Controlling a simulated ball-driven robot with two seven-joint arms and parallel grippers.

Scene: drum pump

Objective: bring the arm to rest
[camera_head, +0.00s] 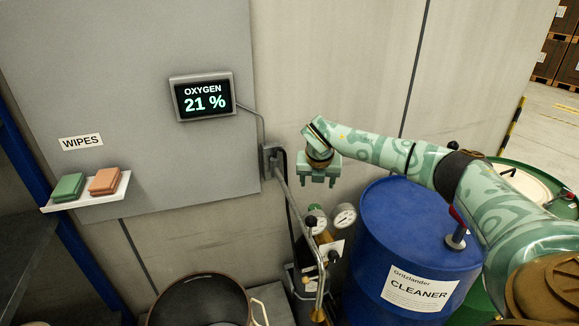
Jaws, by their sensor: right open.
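My right arm (385,155) comes in from the right edge and reaches left across the space above the blue drum. It has green patterned covers. My right gripper (318,182) hangs at its end, pointing down, with its two short fingers apart and nothing between them. It is in front of the wall, above the gauges and to the left of the drum. My left gripper is not in view.
A blue drum (400,225) labelled CLEANER stands below my right arm, with a pump fitting (456,238) on top. Gauges (344,216) and pipes stand left of it. A dark pot (200,300) sits at the bottom. A wipes shelf (88,197) and oxygen display (203,97) are on the wall.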

